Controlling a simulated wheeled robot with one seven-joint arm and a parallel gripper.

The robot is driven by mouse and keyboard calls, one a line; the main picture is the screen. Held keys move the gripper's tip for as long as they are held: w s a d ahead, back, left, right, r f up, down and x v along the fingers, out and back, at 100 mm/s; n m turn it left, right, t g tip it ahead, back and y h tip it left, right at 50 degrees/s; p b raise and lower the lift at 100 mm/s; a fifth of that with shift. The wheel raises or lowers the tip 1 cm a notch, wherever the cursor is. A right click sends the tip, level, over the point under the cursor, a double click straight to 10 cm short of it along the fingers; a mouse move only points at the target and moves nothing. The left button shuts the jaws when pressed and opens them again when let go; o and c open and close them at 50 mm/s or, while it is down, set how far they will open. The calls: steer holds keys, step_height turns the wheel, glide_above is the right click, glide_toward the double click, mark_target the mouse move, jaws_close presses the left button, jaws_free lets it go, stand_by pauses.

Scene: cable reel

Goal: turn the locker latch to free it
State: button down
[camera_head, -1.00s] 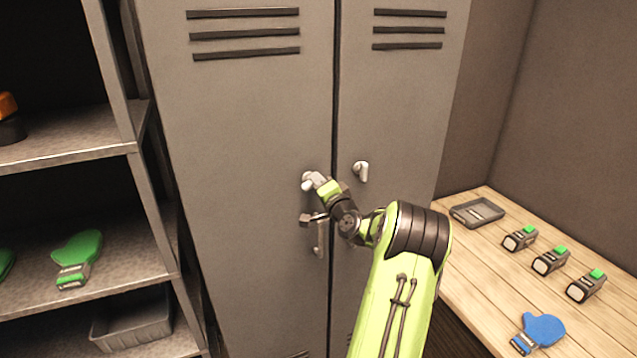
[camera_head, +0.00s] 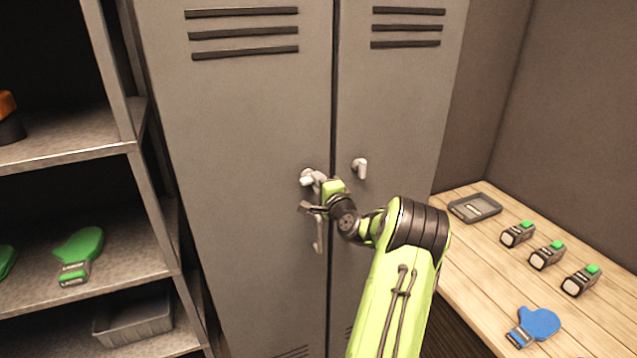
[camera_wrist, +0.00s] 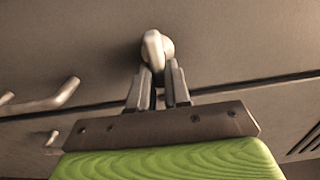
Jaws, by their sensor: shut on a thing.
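The grey locker (camera_head: 250,120) has two doors, with a silver latch (camera_head: 309,176) on the left door near the middle seam. My gripper (camera_head: 318,184) is at this latch, its fingers pointing at the door. In the wrist view the latch (camera_wrist: 154,46) stands out from the door, and my gripper (camera_wrist: 158,80) is shut on its near end. The fingers hide part of the latch. A second latch (camera_head: 360,168) is on the right door, apart from my gripper. A silver handle (camera_head: 318,235) hangs below the held latch; it also shows at left in the wrist view (camera_wrist: 55,98).
A metal shelf (camera_head: 60,150) with green mitts (camera_head: 78,255) and a grey bin (camera_head: 135,318) stands at left. At right a wooden bench (camera_head: 480,290) bears a grey tray (camera_head: 474,207), several green-topped devices (camera_head: 547,255) and a blue mitt (camera_head: 534,326).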

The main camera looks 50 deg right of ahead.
steer(key=c, duration=1.1)
jaws_free()
steer(key=b+v, duration=0.4)
steer(key=v, duration=1.1)
steer(key=shift+s+a+f, duration=0.1)
steer(key=shift+s+a, duration=0.05)
steer(key=shift+s, duration=0.2)
steer(key=shift+w, duration=0.1)
